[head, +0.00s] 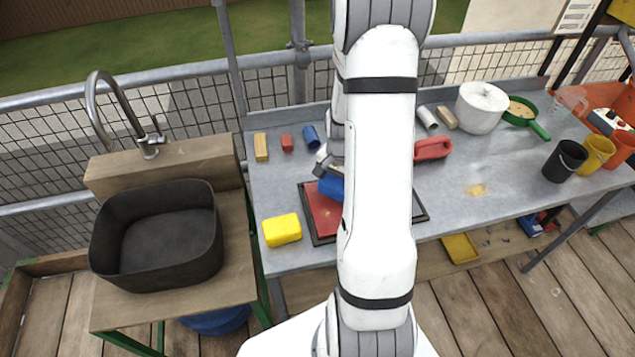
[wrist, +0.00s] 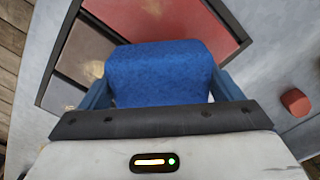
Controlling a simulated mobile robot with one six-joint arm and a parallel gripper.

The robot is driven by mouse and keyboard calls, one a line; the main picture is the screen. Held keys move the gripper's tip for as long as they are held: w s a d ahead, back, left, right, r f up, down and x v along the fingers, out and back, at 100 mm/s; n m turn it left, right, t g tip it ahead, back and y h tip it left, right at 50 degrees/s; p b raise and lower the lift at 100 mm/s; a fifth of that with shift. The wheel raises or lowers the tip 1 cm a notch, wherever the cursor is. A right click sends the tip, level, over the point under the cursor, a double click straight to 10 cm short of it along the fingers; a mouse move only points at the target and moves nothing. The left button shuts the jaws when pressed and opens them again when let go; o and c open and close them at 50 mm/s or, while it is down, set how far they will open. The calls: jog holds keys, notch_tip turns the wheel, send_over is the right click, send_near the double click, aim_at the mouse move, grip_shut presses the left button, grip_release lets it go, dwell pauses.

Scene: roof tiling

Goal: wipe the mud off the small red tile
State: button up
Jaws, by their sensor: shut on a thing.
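My gripper (wrist: 160,88) is shut on a blue sponge (wrist: 160,68), one finger at each side. In the head view the sponge (head: 331,186) is at the far edge of a red tile (head: 322,214), partly behind my arm. The red tile (wrist: 205,28) lies in a dark-framed tray (wrist: 235,18). A dull brownish smear (wrist: 148,10) shows on the tile near the top of the wrist view. The sponge covers part of the tile; I cannot tell whether it touches it. My arm hides the tray's middle in the head view.
A yellow sponge (head: 282,230) sits left of the tray. A small red block (head: 287,142), a tan block (head: 261,147) and a blue cylinder (head: 309,136) stand behind. A black basin (head: 160,238) is left; a white pot (head: 481,107) is right. The right front table is mostly clear.

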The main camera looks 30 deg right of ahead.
jog(key=shift+r+p, duration=1.55)
jog(key=shift+r, duration=1.25)
